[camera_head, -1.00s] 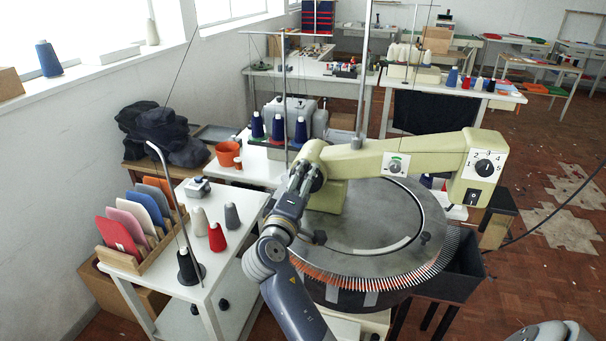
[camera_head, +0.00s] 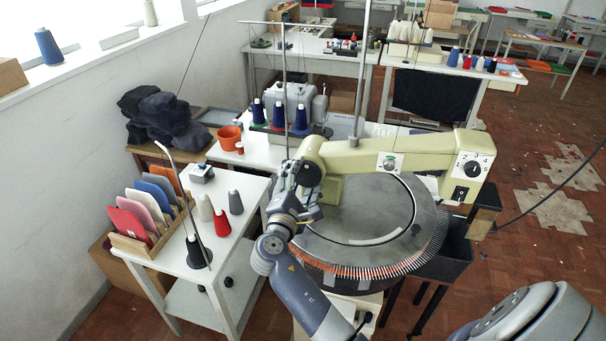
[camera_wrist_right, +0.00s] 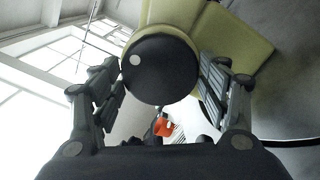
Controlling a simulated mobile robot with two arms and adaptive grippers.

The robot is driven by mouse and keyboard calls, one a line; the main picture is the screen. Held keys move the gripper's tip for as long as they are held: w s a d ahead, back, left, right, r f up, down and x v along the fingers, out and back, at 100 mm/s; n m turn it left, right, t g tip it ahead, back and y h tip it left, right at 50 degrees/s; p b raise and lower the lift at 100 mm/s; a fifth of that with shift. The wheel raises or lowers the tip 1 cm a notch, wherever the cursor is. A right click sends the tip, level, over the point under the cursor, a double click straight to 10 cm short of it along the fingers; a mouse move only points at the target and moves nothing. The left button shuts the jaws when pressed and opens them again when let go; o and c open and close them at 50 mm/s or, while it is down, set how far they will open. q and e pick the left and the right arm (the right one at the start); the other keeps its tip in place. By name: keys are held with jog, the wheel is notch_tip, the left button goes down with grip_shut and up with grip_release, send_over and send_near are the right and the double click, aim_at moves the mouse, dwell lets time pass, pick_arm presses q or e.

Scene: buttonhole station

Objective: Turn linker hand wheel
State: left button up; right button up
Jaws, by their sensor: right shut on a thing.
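The linker is a cream machine with an arm (camera_head: 400,152) over a large round grey dial (camera_head: 345,215) ringed with points. Its dark hand wheel (camera_head: 309,174) is at the left end of the arm, mostly hidden behind my right gripper (camera_head: 299,182). In the right wrist view the wheel (camera_wrist_right: 160,70) is a black round knob with a white dot at its upper left. The fingers of my right gripper (camera_wrist_right: 164,86) stand on both sides of it, shut on it. My left gripper is not in view.
A white side table (camera_head: 215,245) at left holds yarn cones and a rack of coloured panels (camera_head: 150,215). An orange pot (camera_head: 229,137) and blue cones (camera_head: 278,115) stand behind the wheel. Open floor lies at right.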

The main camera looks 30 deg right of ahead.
jog(key=shift+r+n, duration=0.1)
jog(key=shift+n, duration=0.2)
dwell(0.4)
jog(key=o, duration=1)
jog(key=shift+c, duration=0.2)
jog(key=shift+o, duration=0.5)
jog(key=shift+d, duration=0.1)
jog(key=v, duration=1.2)
